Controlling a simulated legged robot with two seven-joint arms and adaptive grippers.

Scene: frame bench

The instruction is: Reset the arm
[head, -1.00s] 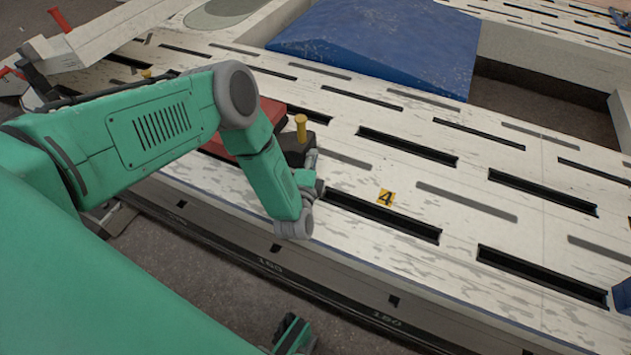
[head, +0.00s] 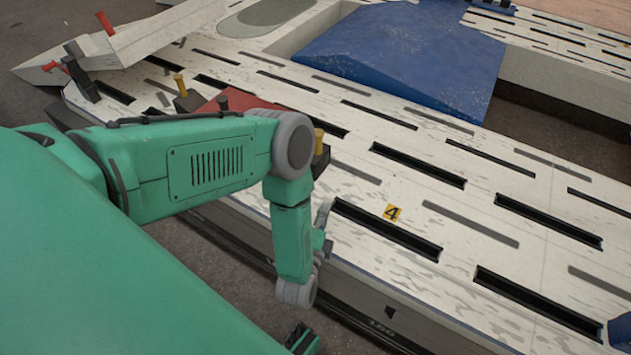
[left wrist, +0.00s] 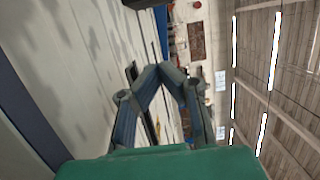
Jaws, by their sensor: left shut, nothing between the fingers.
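My left arm comes in from the left in the head view, bends at the elbow and hangs down at the near edge of the slotted bench (head: 455,215). My left gripper (left wrist: 165,72) shows in the left wrist view with its two fingers meeting at the tips and nothing between them. In the head view the gripper is mostly hidden behind my forearm; only a small grey and dark part shows beside the bench edge. My right gripper is not in view.
A blue wedge (head: 400,58) is at the back. A red block (head: 240,103) and yellow-topped pegs (head: 180,85) stand behind my arm. Dark floor (head: 215,285) is open in front of the bench.

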